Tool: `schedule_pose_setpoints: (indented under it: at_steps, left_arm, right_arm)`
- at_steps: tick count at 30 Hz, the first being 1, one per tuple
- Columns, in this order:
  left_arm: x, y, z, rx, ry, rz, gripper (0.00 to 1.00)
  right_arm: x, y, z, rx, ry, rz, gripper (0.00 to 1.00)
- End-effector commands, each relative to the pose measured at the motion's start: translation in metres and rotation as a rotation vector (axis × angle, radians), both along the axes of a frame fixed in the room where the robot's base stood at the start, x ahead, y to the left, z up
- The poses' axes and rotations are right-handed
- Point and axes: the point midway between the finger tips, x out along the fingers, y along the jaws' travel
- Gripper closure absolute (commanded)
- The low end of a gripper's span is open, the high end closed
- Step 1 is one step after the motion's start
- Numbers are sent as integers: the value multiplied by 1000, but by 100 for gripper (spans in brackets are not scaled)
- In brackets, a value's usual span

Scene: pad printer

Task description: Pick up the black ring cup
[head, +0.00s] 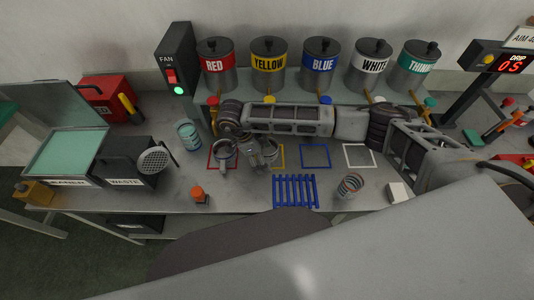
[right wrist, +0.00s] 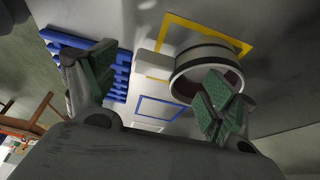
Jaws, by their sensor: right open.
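The black ring cup, pale with a dark band and a dark reddish inside, stands at the yellow outlined square; in the right wrist view (right wrist: 190,68) the green-padded finger on the right covers part of it. In the head view the cup (head: 273,155) is largely hidden by my right gripper (head: 257,156). A pale block, perhaps its handle, shows beside it in the wrist view. My right gripper, also in the wrist view (right wrist: 158,92), has its fingers wide apart. I cannot tell whether a finger touches the cup. My left gripper is not in view.
Another grey cup (head: 223,148) stands in the red square, close left of my gripper. A blue rack (head: 295,190) lies in front. A striped cup (head: 350,185) stands to the right. Paint cans (head: 268,68) line the back shelf. The blue square (head: 315,156) is empty.

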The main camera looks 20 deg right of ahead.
Motion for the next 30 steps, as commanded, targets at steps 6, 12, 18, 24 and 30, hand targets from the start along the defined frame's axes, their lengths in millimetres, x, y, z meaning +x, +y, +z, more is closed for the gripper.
schedule_pose_setpoints:
  at_steps: [6,12,18,24,30]
  left_arm:
    - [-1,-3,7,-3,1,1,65]
    - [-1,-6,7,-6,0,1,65]
    - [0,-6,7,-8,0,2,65]
    - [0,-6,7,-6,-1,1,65]
    - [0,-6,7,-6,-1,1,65]
  right_arm:
    - [-1,-9,-20,-1,1,-1,16]
    - [-1,-12,-28,0,0,-1,16]
    - [-1,-12,-28,-1,0,-1,16]
    - [-1,-12,-27,-1,-1,-1,16]
    - [-1,-11,-27,0,-1,-1,41]
